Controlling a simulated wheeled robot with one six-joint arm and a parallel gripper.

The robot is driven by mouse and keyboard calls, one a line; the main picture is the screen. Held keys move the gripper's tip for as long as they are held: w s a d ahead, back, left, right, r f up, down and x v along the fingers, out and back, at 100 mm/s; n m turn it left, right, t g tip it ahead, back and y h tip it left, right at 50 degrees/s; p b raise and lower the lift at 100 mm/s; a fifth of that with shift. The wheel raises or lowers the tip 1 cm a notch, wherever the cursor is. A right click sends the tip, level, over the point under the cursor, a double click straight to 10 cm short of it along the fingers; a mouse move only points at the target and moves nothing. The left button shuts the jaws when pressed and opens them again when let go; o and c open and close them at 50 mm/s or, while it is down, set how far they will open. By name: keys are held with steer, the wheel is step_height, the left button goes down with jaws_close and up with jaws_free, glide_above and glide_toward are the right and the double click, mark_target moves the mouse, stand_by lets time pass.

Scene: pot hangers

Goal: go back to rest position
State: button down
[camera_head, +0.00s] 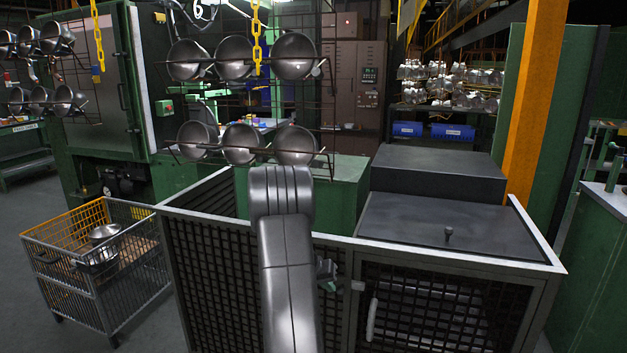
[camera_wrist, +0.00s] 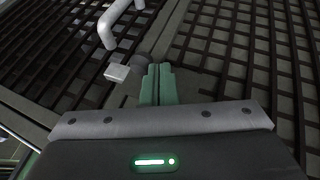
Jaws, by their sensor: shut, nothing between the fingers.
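My gripper (camera_wrist: 157,84) shows in the wrist view with its green fingers together and nothing between them. It faces the dark mesh front of the fenced enclosure, beside a white handle (camera_wrist: 120,20) and a small light latch block (camera_wrist: 117,72). In the head view my arm rises in the middle of the picture and bends down in front. Part of my gripper (camera_head: 328,273) shows just right of the arm, in front of the enclosure; the arm hides the rest.
The mesh enclosure (camera_head: 455,262) with a white door handle (camera_head: 372,320) stands close ahead. Pots (camera_head: 234,58) hang on a wire rack behind it. A wire cart (camera_head: 115,285) holding pots stands at left. An orange post (camera_head: 533,100) rises at right. Floor at far left is clear.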

steer(key=w+a+r+p, duration=0.15)
steer(key=a+p, duration=0.25)
steer(key=a, duration=0.5)
steer(key=s+a+r+b, duration=0.1)
steer(key=s+r, duration=0.4)
steer(key=r, duration=0.3)
steer(key=shift+s+a+g, duration=0.3)
steer(key=shift+s, duration=0.05)
steer(key=shift+s+f, duration=0.1)
steer(key=shift+f, duration=0.05)
